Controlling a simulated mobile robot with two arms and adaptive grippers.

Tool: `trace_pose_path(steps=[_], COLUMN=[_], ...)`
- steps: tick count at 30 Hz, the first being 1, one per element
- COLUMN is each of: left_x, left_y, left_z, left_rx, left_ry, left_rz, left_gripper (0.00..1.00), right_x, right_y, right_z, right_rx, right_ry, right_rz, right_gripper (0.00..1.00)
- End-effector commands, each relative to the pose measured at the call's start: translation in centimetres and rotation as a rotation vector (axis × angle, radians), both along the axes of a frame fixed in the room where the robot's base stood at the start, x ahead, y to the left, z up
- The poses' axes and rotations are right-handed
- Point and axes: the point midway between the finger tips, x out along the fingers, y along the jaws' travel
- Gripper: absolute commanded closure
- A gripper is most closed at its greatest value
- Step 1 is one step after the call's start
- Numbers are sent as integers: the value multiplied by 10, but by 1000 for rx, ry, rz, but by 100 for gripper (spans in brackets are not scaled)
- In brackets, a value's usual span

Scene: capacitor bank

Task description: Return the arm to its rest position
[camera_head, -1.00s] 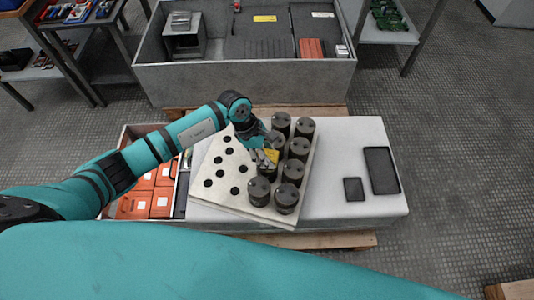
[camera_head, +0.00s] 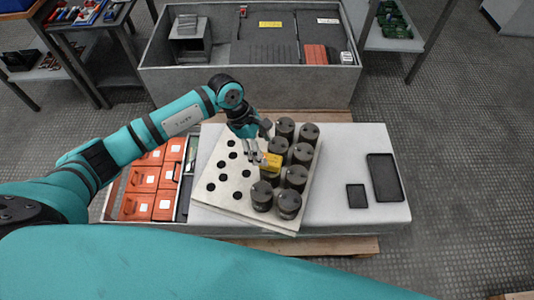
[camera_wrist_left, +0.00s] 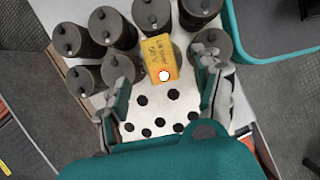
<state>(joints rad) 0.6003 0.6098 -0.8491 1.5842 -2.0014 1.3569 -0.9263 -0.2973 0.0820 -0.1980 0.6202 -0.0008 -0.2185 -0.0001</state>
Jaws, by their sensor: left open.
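My left arm comes in from the left, and its left gripper (camera_head: 257,157) is over the white perforated plate (camera_head: 224,192), beside the dark cylindrical capacitors. The gripper is open and empty; its two fingers stand well apart in the left wrist view (camera_wrist_left: 165,88). A yellow block with printed text (camera_head: 271,162) is among the capacitors, just right of the fingertips. In the left wrist view the yellow block (camera_wrist_left: 160,55) shows ahead between the fingers, not gripped. Whether it touches a finger I cannot tell. My right gripper is not in view.
Several capacitors (camera_head: 288,205) stand on the plate's right side; its left side has empty black holes. A crate with orange boxes (camera_head: 143,179) lies left. Two dark trays (camera_head: 383,178) lie on the white table (camera_head: 340,145). A large grey bin (camera_head: 250,78) stands behind.

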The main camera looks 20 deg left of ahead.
Motion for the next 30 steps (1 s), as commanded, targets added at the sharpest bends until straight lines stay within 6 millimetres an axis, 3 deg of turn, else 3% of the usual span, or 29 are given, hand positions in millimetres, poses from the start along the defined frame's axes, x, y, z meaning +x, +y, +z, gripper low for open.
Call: trace_pose_path(steps=[14,23,24,25,30], left_x=[0,0,-6,-7,-15], left_y=[6,5,-16,-28,-94], left_z=[21,80,68,71,105], left_rx=[-1,-2,-82,-131,-448], left_ry=[0,0,1,0,14], left_rz=[-1,-1,17,32,150], left_gripper=[33,33,33,33,33], right_x=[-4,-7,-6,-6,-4], right_y=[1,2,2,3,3], right_z=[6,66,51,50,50], right_rx=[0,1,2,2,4], right_ry=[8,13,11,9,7], right_rz=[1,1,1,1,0], right_gripper=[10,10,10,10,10])
